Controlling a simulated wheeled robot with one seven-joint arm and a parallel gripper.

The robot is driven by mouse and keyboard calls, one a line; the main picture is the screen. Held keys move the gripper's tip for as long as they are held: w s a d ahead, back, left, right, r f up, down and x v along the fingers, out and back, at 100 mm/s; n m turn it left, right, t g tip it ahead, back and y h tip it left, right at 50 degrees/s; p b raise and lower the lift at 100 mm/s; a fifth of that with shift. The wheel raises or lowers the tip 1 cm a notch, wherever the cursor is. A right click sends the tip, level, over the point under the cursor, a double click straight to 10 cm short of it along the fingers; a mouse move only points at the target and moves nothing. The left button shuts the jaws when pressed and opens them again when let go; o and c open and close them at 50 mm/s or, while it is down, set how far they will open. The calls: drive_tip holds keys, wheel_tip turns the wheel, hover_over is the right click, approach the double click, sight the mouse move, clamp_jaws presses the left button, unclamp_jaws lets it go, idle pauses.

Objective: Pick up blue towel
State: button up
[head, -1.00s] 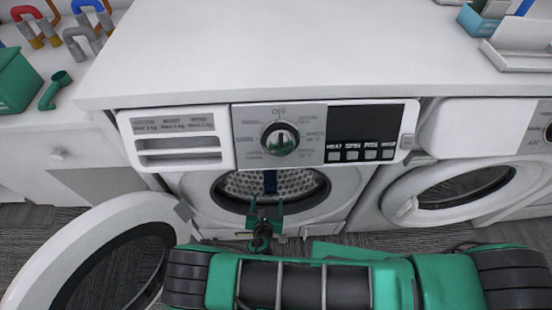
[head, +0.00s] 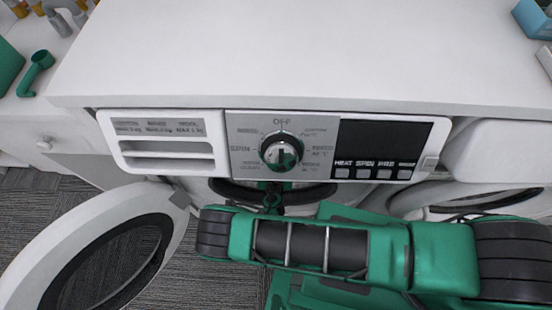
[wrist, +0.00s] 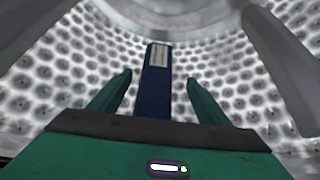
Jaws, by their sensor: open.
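The blue towel (wrist: 154,90) shows in the wrist view as a narrow dark blue upright shape with a pale label near its top. It is inside the perforated metal drum (wrist: 85,68). My gripper (wrist: 158,76) is open, with one green finger on each side of the towel. A gap shows between each finger and the towel; the lower part of the towel is hidden behind my gripper's body. In the head view the front of my arm reaches into the washer opening (head: 225,192), and I cannot make out the towel there.
The washer door (head: 168,205) stands open at left. The control panel with its dial (head: 281,153) and the white worktop (head: 290,50) are just above the opening. A second washer (head: 500,150) stands at right. A green ladle (head: 36,72) lies at the upper left.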

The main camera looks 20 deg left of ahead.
drive_tip(key=shift+a+f+x, duration=0.1)
drive_tip(key=shift+a+x, duration=0.05)
drive_tip(key=shift+x, duration=1.2)
drive_tip(key=shift+a+f+x, duration=0.1)
drive_tip(key=shift+f+x, duration=0.05)
drive_tip(key=shift+x, duration=1.2)
drive_tip(key=shift+s, duration=0.15)
drive_tip(key=c, duration=1.3)
